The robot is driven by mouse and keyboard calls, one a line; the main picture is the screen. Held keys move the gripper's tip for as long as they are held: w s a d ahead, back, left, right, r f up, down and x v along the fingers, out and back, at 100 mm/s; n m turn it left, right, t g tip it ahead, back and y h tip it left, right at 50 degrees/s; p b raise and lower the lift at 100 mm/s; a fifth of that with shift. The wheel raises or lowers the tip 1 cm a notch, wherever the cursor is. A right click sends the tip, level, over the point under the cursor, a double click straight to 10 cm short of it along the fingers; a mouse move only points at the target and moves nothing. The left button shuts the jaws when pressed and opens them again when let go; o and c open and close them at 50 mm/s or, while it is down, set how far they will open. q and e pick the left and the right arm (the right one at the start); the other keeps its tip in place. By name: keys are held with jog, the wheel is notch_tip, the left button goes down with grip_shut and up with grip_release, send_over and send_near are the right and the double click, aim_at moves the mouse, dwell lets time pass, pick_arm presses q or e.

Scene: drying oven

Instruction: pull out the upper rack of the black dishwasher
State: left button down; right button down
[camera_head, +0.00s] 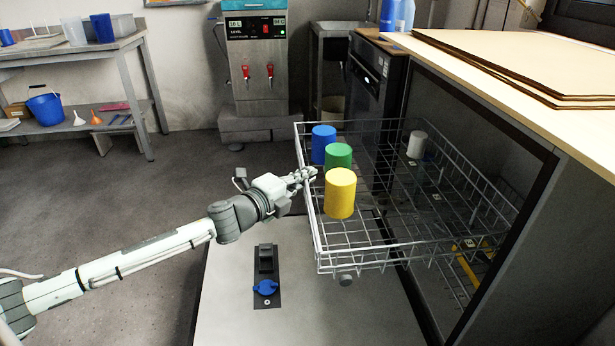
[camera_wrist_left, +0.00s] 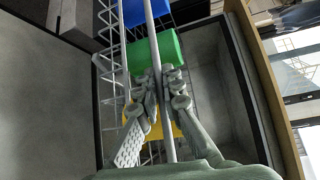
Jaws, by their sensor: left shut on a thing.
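The black dishwasher (camera_head: 500,131) stands at the right with its door (camera_head: 222,296) folded down. Its upper wire rack (camera_head: 413,256) extends out over the door, its far part still inside the housing. My left gripper (camera_head: 311,173) is at the rack's left front rim. In the left wrist view, my left gripper (camera_wrist_left: 158,88) has its fingers shut around the rack's front rail (camera_wrist_left: 154,47). Blue (camera_head: 323,144), green (camera_head: 339,157) and yellow (camera_head: 340,194) cups stand in the rack behind the rail. A white cup (camera_head: 417,144) is deeper in the rack. My right gripper is not in view.
A wooden counter (camera_head: 470,65) with flat boards lies above the dishwasher. A metal water boiler (camera_head: 257,70) stands at the back. A steel table (camera_head: 75,52) with containers stands at the back left. The floor (camera_head: 90,210) left of the door is clear.

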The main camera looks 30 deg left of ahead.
pick_arm(q)
jog(key=c, duration=1.7)
grip_release()
jog(key=shift+s, duration=0.15)
jog(key=shift+v, duration=5.85)
